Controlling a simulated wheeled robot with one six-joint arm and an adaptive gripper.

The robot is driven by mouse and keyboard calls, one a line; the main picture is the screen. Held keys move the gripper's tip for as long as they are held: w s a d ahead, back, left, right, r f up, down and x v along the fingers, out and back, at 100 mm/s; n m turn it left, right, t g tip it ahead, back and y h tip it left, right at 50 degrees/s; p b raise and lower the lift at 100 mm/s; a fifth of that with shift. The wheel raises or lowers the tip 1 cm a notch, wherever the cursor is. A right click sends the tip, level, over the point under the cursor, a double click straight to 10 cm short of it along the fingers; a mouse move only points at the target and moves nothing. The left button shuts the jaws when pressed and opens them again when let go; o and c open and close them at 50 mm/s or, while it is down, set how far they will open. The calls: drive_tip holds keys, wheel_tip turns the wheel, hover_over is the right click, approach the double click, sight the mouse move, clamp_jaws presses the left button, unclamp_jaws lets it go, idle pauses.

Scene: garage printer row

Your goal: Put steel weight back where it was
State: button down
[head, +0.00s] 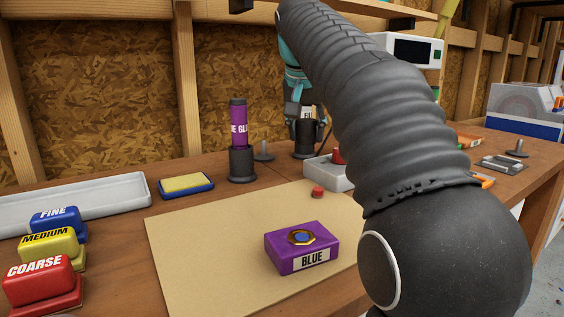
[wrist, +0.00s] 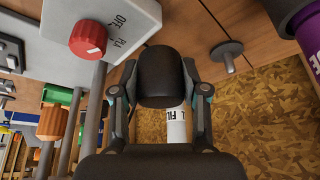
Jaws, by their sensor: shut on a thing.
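My gripper (wrist: 160,70) is shut on a dark, smooth cylinder, which I take to be the steel weight (wrist: 167,78). The cylinder sits between the two fingers and fills the middle of the wrist view. In the head view my gripper (head: 305,115) points down at the back of the bench, partly behind my arm. The dark steel weight (head: 306,132) shows there low between the fingers. A white tube with a partly hidden label (wrist: 176,127) shows close to it. I cannot tell whether the weight touches the bench.
A purple glue stick (head: 239,128) stands in a dark holder left of my gripper. A grey peg (head: 264,151) stands between. A grey box with a red knob (wrist: 88,38) is close by. A purple BLUE box (head: 302,248) sits on the tan mat (head: 205,265), which has free room.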

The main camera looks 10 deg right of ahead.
hover_over(284, 171)
drive_tip(key=s, duration=0.1)
drive_tip(key=f, duration=0.3)
drive_tip(key=shift+a, duration=0.3)
drive_tip(key=shift+f+b, duration=0.7)
drive_tip(key=shift+f, duration=1.4)
drive_tip(key=c, duration=0.9)
unclamp_jaws()
drive_tip(key=shift+f, duration=0.15)
drive_tip(key=shift+o, duration=0.2)
drive_tip(key=p+v, duration=0.2)
drive_tip(key=v, duration=1)
drive_tip(key=shift+s+a, duration=0.1)
